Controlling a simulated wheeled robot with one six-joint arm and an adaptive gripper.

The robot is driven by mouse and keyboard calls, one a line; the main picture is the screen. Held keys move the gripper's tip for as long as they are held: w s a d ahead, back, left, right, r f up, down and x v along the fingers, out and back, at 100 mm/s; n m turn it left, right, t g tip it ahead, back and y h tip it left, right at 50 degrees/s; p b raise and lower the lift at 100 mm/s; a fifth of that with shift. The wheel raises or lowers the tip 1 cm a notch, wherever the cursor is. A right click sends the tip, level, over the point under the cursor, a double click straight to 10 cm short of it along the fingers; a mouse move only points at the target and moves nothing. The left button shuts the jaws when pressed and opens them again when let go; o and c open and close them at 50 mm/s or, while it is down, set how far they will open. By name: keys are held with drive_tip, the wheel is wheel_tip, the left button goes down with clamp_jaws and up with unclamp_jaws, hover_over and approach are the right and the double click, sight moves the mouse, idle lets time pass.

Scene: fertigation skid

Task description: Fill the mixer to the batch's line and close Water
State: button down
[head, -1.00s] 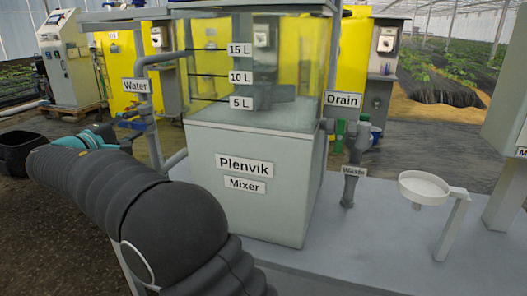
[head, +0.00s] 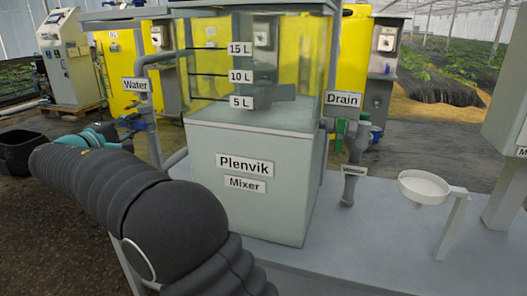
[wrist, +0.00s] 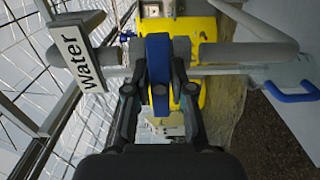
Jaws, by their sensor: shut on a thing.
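The Plenvik mixer (head: 255,185) is a grey box with a clear tank (head: 290,75) on top, marked 5 L, 10 L and 15 L. The liquid level in the tank is hard to tell. The Water sign (head: 136,85) hangs by a grey pipe left of the tank, and it also shows in the wrist view (wrist: 80,58). The blue Water valve handle (wrist: 158,70) stands between my fingers in the wrist view. My gripper (wrist: 159,88) is shut on it. In the head view my arm partly hides the gripper.
The Drain sign (head: 342,99) and a grey waste pipe (head: 350,185) are right of the mixer. A white round dish (head: 424,186) on a stand is farther right. A black bin (head: 18,152) stands at the left. The grey platform's front is mostly clear.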

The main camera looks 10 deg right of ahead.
drive_tip(key=shift+r+n+p, duration=0.3)
drive_tip(key=shift+n+p, duration=0.2)
drive_tip(key=shift+p, duration=0.55)
drive_tip(key=shift+f+n, duration=0.35)
drive_tip(key=shift+n, duration=0.75)
drive_tip(key=n, duration=1.1)
drive_tip(key=shift+r, duration=0.1)
idle(4.7)
